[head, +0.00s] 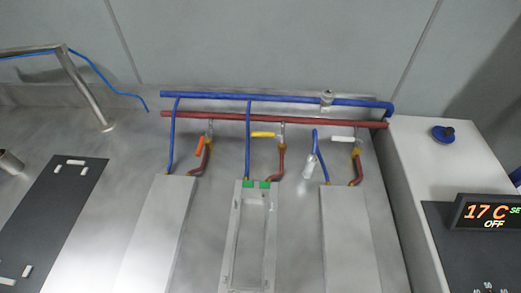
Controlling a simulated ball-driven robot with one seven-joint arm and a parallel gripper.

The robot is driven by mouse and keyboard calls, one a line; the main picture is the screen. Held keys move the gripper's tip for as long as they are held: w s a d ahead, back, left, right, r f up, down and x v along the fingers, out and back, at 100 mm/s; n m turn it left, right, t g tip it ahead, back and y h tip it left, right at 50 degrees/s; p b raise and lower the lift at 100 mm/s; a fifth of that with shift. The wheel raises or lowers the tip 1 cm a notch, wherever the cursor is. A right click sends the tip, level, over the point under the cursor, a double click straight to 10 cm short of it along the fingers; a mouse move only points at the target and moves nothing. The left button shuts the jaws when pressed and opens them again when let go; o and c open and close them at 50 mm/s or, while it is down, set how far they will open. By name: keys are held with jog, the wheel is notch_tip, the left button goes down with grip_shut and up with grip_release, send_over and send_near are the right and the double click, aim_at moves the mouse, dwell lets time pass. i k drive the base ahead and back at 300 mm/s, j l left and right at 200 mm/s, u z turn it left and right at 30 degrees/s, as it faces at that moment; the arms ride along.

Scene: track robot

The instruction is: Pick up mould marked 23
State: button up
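No marking 23 can be read on anything in the head view. A grey rectangular mould-like frame (232,240) with a long recess and two green tabs (256,184) lies on the metal bench, in the middle of a row of three. A plain flat grey plate (157,232) lies to its left and another plain plate (350,240) to its right. The lower ends of all three are cut off by the picture edge. I cannot tell which of these, if any, is the mould marked 23. My gripper is not in view.
A blue pipe (220,97) and a red pipe (230,118) run behind the row, with hoses and coloured valve handles. A dark panel (50,225) and metal rail (85,85) are left. A white cabinet with a display (488,214) reading 17 C, OFF stands right.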

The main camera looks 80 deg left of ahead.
aim_at(246, 275)
jog(key=k+l+u, duration=0.1)
jog(key=u, duration=0.3)
jog(key=k+l+u, duration=0.1)
jog(key=u, duration=0.25)
jog(key=k+l+u, duration=0.15)
jog(key=u, duration=0.25)
jog(key=k+l+u, duration=0.15)
jog(key=u, duration=0.2)
jog(key=k+l+u, duration=0.1)
jog(key=l+u, duration=0.4)
jog(key=k+l+u, duration=0.1)
jog(key=l+u, duration=0.2)
jog(key=u, duration=0.15)
jog(key=k+l+u, duration=0.2)
jog(key=l+u, duration=0.15)
jog(key=u, duration=0.15)
